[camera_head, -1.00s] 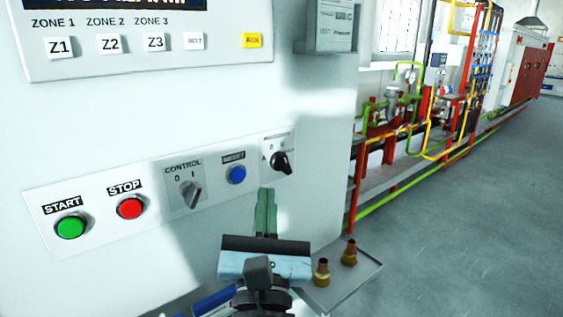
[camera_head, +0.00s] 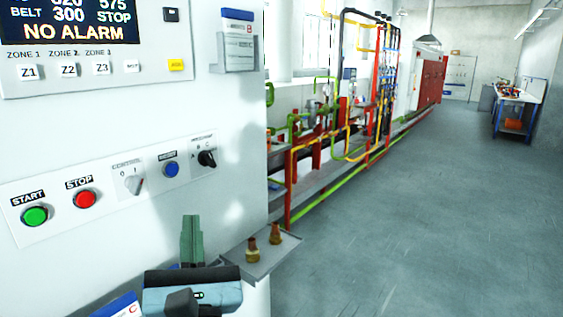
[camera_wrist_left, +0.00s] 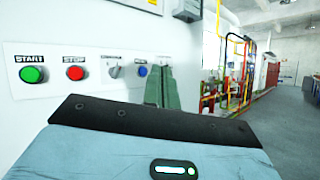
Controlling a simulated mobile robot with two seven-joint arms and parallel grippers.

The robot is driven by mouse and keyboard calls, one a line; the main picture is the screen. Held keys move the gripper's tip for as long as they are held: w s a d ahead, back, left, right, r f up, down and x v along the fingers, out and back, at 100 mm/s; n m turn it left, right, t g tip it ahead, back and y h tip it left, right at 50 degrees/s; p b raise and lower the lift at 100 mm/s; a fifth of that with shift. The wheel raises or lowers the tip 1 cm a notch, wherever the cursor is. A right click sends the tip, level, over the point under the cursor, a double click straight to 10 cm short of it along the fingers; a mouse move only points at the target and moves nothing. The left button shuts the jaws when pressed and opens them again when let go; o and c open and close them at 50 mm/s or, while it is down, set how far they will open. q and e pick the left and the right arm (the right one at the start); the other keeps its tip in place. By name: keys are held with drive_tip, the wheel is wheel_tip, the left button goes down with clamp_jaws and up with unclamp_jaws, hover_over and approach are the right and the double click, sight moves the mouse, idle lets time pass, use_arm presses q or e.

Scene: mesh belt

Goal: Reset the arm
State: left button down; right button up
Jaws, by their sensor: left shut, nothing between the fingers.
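My left gripper (camera_head: 192,240) is shut and empty, its green fingers pointing up at the lower middle of the head view, below the control panel. It also shows in the left wrist view (camera_wrist_left: 162,88), where the fingers partly cover the panel's right end. The panel carries a green START button (camera_head: 35,215), a red STOP button (camera_head: 85,198), a grey CONTROL switch (camera_head: 132,183), a blue button (camera_head: 171,169) and a black selector knob (camera_head: 207,157). No contact between the fingers and a control shows. My right gripper is not in view.
A small shelf (camera_head: 262,262) with two brass fittings (camera_head: 252,248) juts out just right of my gripper. A display (camera_head: 68,22) above reads NO ALARM and BELT STOP. Pipework (camera_head: 330,130) runs along the wall; the floor (camera_head: 430,220) at right is clear.

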use_arm(q)
drive_tip(key=w+a+f+m+t+h, duration=0.1)
drive_tip(key=a+f+m+t+h, duration=0.1)
drive_tip(key=a+f+m+h, duration=0.65)
drive_tip(key=s+d+f+m+g+h, duration=0.1)
drive_tip(key=s+f+m+g+h, duration=0.35)
drive_tip(key=f+m, duration=0.95)
drive_tip(key=s+f+m+g+h, duration=0.1)
drive_tip(key=s+f+m+g, duration=0.55)
drive_tip(key=f+m, duration=0.75)
drive_tip(key=s+a+f+m+g+y, duration=0.35)
drive_tip(key=s+a+f, duration=0.25)
drive_tip(key=s+f, duration=0.3)
drive_tip(key=s+a+f+m+g+y, duration=0.35)
drive_tip(key=s+a+f, duration=0.25)
drive_tip(key=s+f, duration=0.3)
drive_tip(key=w+d+r+n+t+p, duration=0.1)
drive_tip(key=d+n, duration=0.4)
drive_tip(key=d, duration=0.6)
drive_tip(key=shift+w+d+r+t+h, duration=0.3)
drive_tip(key=shift+w+r+t+h, duration=0.1)
drive_tip(key=shift+r+t, duration=0.15)
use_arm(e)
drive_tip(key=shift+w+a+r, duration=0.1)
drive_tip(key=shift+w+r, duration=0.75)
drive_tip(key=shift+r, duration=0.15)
use_arm(q)
drive_tip(key=shift+r, duration=0.1)
